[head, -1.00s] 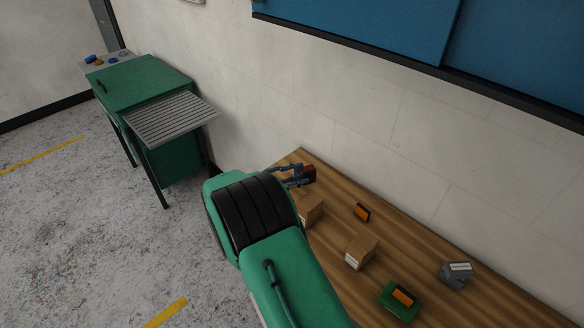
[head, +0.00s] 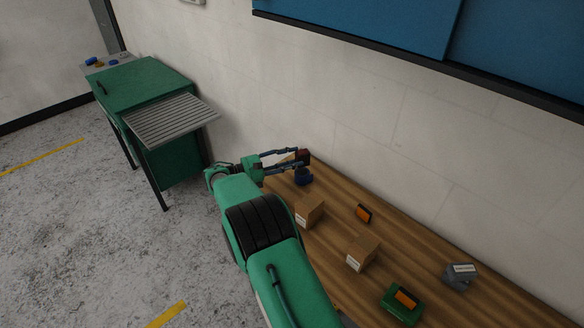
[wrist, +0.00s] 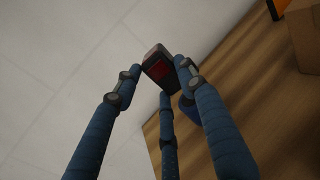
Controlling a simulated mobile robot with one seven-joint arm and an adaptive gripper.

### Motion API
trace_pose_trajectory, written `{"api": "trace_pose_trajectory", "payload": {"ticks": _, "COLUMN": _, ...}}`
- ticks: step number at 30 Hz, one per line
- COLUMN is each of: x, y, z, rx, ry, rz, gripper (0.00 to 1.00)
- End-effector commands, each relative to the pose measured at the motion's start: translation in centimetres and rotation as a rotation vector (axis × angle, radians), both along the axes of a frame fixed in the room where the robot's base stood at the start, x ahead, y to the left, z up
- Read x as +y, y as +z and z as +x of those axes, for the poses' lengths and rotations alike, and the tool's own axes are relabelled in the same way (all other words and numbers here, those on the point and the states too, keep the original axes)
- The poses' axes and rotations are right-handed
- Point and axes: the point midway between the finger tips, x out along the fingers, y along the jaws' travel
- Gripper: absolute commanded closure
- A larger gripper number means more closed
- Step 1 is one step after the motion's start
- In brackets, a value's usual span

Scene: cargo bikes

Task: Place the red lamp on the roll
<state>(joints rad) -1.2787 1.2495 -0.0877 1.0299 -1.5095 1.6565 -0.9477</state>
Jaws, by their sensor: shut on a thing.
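The red lamp (head: 304,155), dark-bodied with a red face, is held at the fingertips of my gripper (head: 296,161) near the wall at the table's far left end. In the wrist view the lamp (wrist: 158,66) sits between the blue fingers (wrist: 157,80). A dark blue round object (head: 303,178), which looks like the roll, stands on the table just below the lamp in the head view. In the wrist view the roll (wrist: 188,110) is mostly hidden behind the fingers. I cannot tell whether the lamp touches it.
On the wooden table (head: 440,240) stand two cardboard boxes (head: 363,254), an orange-and-black item (head: 363,213), a green item with an orange top (head: 402,301) and a grey labelled item (head: 459,276). A green cabinet (head: 150,85) with a slatted shelf stands at the left.

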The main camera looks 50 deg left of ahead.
Motion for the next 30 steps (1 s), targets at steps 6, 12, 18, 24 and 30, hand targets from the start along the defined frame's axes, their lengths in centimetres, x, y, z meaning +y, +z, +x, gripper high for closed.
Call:
{"api": "trace_pose_trajectory", "payload": {"ticks": 6, "x": 0.0, "y": 0.0, "z": 0.0, "rx": 0.000, "ry": 0.000, "rz": 0.001, "gripper": 0.91}}
{"api": "trace_pose_trajectory", "payload": {"ticks": 12, "x": 0.0, "y": -1.1, "z": 0.0, "rx": 0.000, "ry": 0.000, "rz": -0.001, "gripper": 0.91}}
{"api": "trace_pose_trajectory", "payload": {"ticks": 18, "x": 0.0, "y": -3.1, "z": 0.0, "rx": 0.000, "ry": 0.000, "rz": 0.000, "gripper": 0.91}}
{"api": "trace_pose_trajectory", "payload": {"ticks": 24, "x": -0.1, "y": -3.5, "z": 0.0, "rx": 0.001, "ry": 0.000, "rz": 0.000, "gripper": 0.91}}
{"api": "trace_pose_trajectory", "payload": {"ticks": 30, "x": -0.1, "y": -3.7, "z": 0.0, "rx": 0.002, "ry": 0.000, "rz": -0.001, "gripper": 0.91}}
